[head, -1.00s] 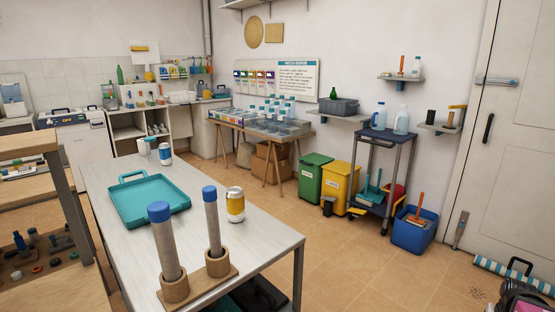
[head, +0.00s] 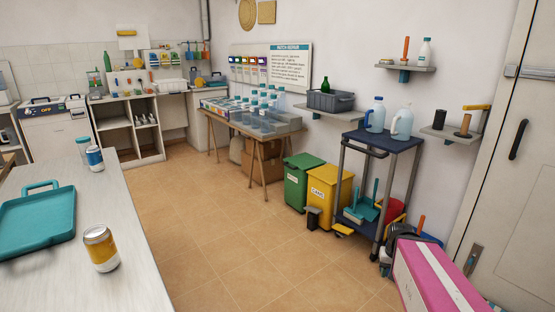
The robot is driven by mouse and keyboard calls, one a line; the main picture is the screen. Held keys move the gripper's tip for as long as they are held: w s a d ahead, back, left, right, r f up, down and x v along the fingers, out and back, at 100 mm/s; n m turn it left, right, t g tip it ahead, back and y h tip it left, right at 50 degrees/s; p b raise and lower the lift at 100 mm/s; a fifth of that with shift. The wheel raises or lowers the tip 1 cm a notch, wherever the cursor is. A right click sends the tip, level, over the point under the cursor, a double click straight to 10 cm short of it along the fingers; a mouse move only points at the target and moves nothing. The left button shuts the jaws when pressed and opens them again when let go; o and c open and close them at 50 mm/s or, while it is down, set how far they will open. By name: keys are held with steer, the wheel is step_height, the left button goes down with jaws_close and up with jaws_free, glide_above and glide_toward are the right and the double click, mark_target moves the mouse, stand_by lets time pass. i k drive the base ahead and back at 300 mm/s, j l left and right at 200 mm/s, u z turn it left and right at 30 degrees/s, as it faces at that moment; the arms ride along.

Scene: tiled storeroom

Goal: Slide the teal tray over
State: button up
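The teal tray (head: 38,222) lies flat on the pale table (head: 118,220) at the left of the head view. It looks empty, has a raised rim and a handle at its far side, and its left part is cut off by the picture edge. A yellow and white can (head: 101,249) stands to the right of the tray, apart from it. A blue and white can (head: 95,158) and a pale teal-lidded container (head: 83,147) stand farther back on the same table. My gripper is not in the head view.
A pink box (head: 432,275) stands at the lower right. A dark blue trolley (head: 378,140) with jugs, a yellow bin (head: 333,189) and a green bin (head: 302,181) line the wall. The tiled floor (head: 215,225) between table and bins is clear.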

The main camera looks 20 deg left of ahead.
mark_target(34, 223)
steer(key=i+u, duration=0.7)
steer(key=u, duration=0.25)
steer(key=i+l+u, duration=0.15)
steer(key=i+u, duration=0.15)
steer(key=u, duration=0.15)
steer(key=i+l+u, duration=0.3)
steer(key=u, duration=0.15)
steer(key=i+l+u, duration=0.25)
steer(key=u, duration=0.15)
steer(key=i+l+u, duration=0.55)
steer(key=l+u, duration=0.2)
